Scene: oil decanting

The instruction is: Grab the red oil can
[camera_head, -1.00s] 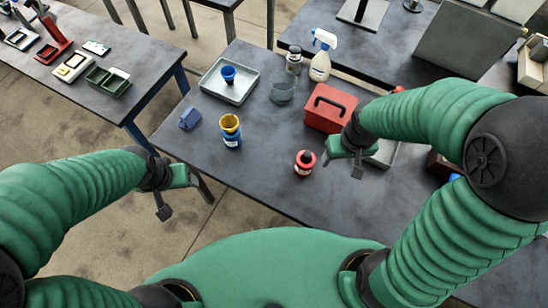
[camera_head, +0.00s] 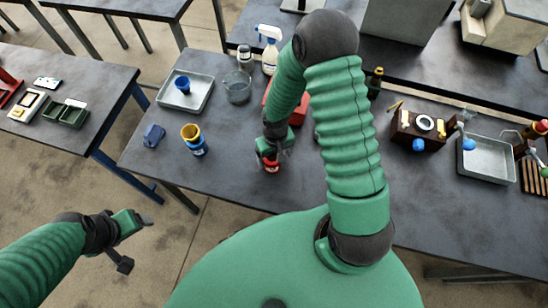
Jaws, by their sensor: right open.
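The small red oil can (camera_head: 271,168) stands near the front edge of the middle table, mostly covered by my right gripper. My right gripper (camera_head: 270,158) is open and low over the can, with its fingers at the can's upper part. Whether the fingers touch it I cannot tell. My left gripper (camera_head: 136,243) is open and empty, off the table at the lower left.
A blue can with a yellow funnel (camera_head: 194,138), a blue block (camera_head: 153,135), a grey tray (camera_head: 203,94) and a glass beaker (camera_head: 238,90) stand left of my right arm. A red box (camera_head: 298,115) is partly hidden behind that arm. Table right of it is partly clear.

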